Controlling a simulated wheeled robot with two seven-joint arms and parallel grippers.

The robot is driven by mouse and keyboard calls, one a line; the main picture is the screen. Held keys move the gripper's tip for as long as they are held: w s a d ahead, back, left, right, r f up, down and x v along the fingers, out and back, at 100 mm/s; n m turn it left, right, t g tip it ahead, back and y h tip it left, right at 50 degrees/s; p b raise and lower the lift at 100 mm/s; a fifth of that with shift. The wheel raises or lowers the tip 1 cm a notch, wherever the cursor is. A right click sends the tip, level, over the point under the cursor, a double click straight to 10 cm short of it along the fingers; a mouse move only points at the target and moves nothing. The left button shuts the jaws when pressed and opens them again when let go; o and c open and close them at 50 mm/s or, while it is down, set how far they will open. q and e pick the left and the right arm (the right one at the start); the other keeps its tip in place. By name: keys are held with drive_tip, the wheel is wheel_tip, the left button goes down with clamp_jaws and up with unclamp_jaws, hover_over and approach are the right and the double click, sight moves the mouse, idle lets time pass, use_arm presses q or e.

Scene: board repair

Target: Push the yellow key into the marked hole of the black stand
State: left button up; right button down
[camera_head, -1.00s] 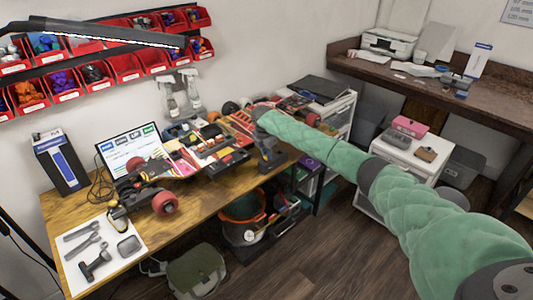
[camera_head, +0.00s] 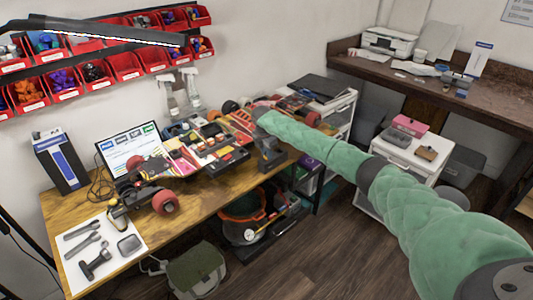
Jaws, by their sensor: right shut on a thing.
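My right arm reaches in from the right to the far side of the workbench. My right gripper (camera_head: 270,160) is a dark shape hanging from the wrist at the bench's front edge, beside the skateboard. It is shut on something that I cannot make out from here. The yellow key cannot be made out; it is too small or hidden. I cannot pick out the black stand or its marked hole for sure among the dark parts under and around the board (camera_head: 210,150). My left gripper is not in view.
The wooden workbench (camera_head: 205,194) carries a screen (camera_head: 130,147), a dark blue box (camera_head: 60,163), a white mat (camera_head: 128,262) with tools, and spray bottles (camera_head: 190,90). Red bins (camera_head: 125,66) hang above. A white cabinet (camera_head: 408,160) stands at the right.

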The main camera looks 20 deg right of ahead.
drive_tip(key=shift+f, duration=0.1)
idle(0.3)
drive_tip(key=c, duration=0.9)
unclamp_jaws()
drive_tip(key=shift+r+p, duration=1.45)
drive_tip(key=shift+r, duration=0.15)
drive_tip(key=shift+r+p, duration=2.3)
drive_tip(key=shift+r, duration=0.6)
